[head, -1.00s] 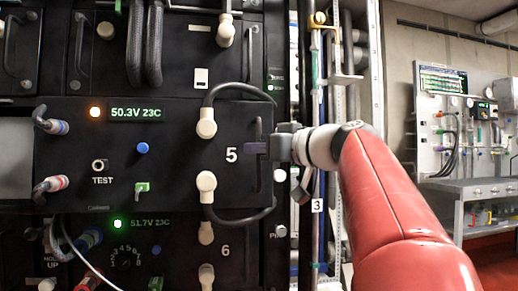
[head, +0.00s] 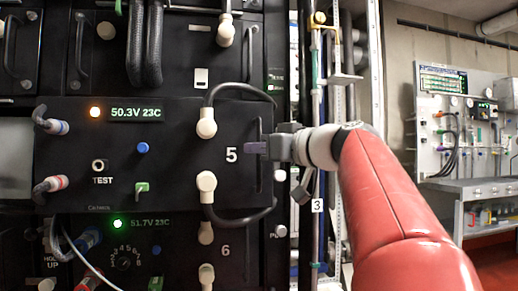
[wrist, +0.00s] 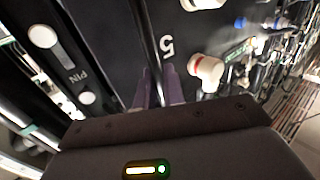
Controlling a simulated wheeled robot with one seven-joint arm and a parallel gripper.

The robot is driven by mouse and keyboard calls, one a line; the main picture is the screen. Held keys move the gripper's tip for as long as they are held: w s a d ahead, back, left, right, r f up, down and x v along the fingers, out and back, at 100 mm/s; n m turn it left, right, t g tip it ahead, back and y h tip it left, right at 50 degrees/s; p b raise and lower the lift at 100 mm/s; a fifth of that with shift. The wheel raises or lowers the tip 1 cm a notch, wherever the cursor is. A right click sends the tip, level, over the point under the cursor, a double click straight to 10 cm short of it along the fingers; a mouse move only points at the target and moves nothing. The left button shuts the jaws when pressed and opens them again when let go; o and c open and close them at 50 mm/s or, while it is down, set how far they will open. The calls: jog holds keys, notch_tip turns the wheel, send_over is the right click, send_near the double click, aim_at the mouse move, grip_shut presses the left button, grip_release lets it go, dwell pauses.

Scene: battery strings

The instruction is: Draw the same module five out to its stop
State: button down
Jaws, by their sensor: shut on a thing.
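Module five (head: 120,180) is a black panel with an amber light, a "50.3V 23C" readout and a white 5. It stands forward of module six (head: 140,255) below it. Its upright handle bar (head: 260,180) is at the right edge. My gripper (head: 256,148) is shut on that handle, coming from the right. In the wrist view the purple fingers (wrist: 160,88) sit on both sides of the dark bar (wrist: 150,45), beside the white 5. The rear of module five is hidden.
Two cream plugs (head: 207,122) with black cables join module five's right part. The cables loop near my gripper. Module six shows a green light and "51.7V 23C". Pipes and a post (head: 318,150) stand right of the rack, behind my arm. A workbench (head: 465,190) is farther right.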

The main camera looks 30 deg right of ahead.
jog(key=shift+s+a+b, duration=0.25)
jog(key=shift+s+b, duration=0.4)
jog(key=shift+s, duration=0.25)
jog(key=c, duration=1.6)
grip_release()
jog(key=shift+s, duration=0.15)
jog(key=v, duration=0.7)
jog(key=shift+s, duration=0.35)
